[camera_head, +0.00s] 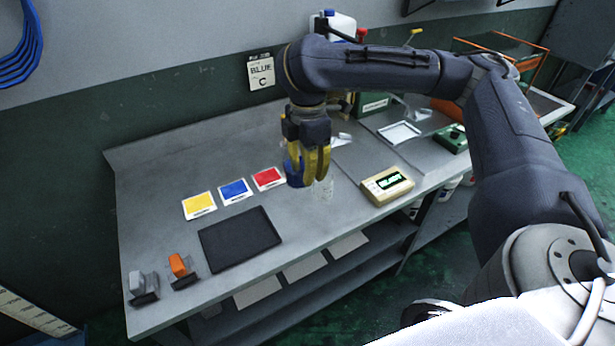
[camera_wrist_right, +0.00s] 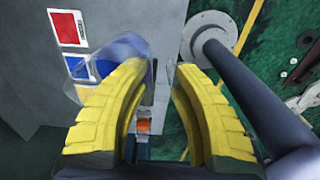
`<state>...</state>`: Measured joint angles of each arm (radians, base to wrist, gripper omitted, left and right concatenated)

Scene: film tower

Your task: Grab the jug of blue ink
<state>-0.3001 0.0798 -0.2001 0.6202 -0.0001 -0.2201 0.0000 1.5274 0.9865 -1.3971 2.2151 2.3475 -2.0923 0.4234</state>
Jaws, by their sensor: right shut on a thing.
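My right gripper (camera_head: 309,160), with yellow ribbed fingers, points down above the grey workbench. It is shut on the jug of blue ink (camera_head: 294,174), whose blue side shows left of the fingers. The fingers hide much of the jug. In the right wrist view the jug (camera_wrist_right: 122,47) looks clear and bluish, beside and partly behind the left yellow finger of the gripper (camera_wrist_right: 160,68). A clear glass-like shape (camera_head: 323,189) shows just right of and below the fingers; I cannot tell whether it is part of the jug. My left gripper is not in view.
Yellow (camera_head: 199,205), blue (camera_head: 234,191) and red (camera_head: 268,178) cards lie left of the gripper. A black mat (camera_head: 240,241) lies in front of them. A scale with a lit display (camera_head: 387,185) stands right. Orange (camera_head: 181,269) and grey (camera_head: 142,286) handled tools sit front left.

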